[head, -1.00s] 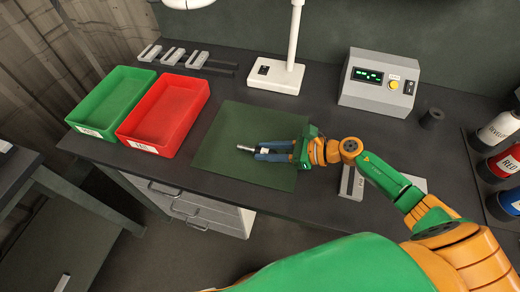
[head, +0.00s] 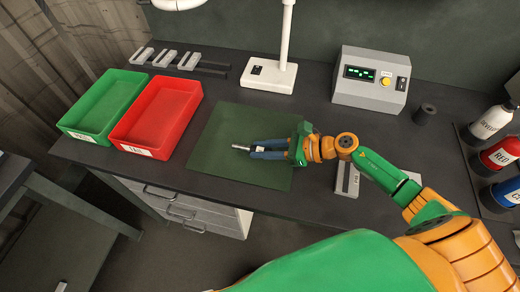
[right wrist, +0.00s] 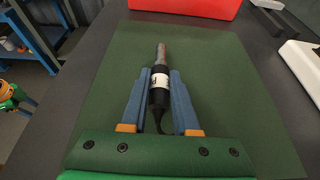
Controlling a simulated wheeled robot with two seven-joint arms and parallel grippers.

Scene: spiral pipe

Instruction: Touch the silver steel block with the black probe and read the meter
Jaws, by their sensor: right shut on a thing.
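The black probe (right wrist: 159,98) has a white label and a silver tip, with a dark cable at its rear. My right gripper (right wrist: 160,88) is shut on it, one blue finger on each side. In the head view my right gripper (head: 252,150) is low over the green mat, and the probe's tip (head: 238,147) points left past the fingers. I cannot tell if the probe touches the mat. A grey metal block (head: 347,180) lies right of the mat, partly hidden by my right arm. The meter (head: 371,80) is a grey box with a lit green display and yellow button.
The green mat (head: 215,150) is mostly clear. A red tray (head: 158,118) and green tray (head: 103,103) stand left. Several grey pieces (head: 165,58) lie at the back left. A white lamp base (head: 268,76), a small dark cylinder (head: 425,113) and bottles (head: 500,155) stand around.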

